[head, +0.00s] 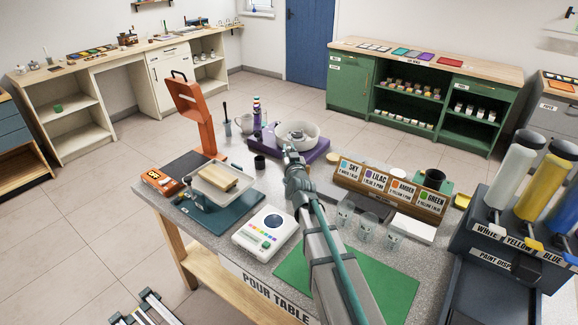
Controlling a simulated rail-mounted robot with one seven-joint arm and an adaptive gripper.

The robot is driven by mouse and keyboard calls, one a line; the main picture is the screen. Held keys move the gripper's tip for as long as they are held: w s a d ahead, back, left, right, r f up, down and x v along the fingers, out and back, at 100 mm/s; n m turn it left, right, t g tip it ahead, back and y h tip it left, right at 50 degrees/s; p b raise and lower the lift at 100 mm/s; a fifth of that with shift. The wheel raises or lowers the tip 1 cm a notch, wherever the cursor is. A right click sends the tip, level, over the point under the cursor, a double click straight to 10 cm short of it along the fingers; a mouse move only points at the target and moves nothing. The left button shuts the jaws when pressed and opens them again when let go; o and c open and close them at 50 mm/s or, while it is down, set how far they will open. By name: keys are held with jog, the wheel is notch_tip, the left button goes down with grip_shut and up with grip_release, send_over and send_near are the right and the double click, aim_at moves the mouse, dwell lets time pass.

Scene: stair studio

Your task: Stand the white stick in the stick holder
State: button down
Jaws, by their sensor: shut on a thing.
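My gripper (291,150) is at the far part of the pour table, at the near edge of a white bowl (311,137) on a purple base (316,154). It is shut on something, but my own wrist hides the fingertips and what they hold. I cannot make out the white stick. The stick holder is not clearly identifiable. A small dark cup (260,162) stands left of my gripper, by the purple base. A narrow grey container (227,129) with a dark upright stem stands farther left.
On the pour table (216,231), an orange stand (204,130), a tray holding a tan block (215,180) and a white scale (266,231) stand left of my arm. Clear cups (369,223), a labelled wooden rack (389,188) and paint dispensers (513,175) stand right. The green mat (388,283) looks bare.

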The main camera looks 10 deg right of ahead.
jog(key=shift+f+b, duration=0.65)
jog(key=shift+f, duration=1.3)
jog(key=shift+f, duration=0.15)
jog(key=c, duration=1.2)
grip_release()
jog(key=shift+o, duration=0.2)
jog(key=s+b, duration=0.1)
jog(key=s, duration=1.1)
jog(key=shift+a+r, duration=0.15)
jog(key=shift+r, duration=0.1)
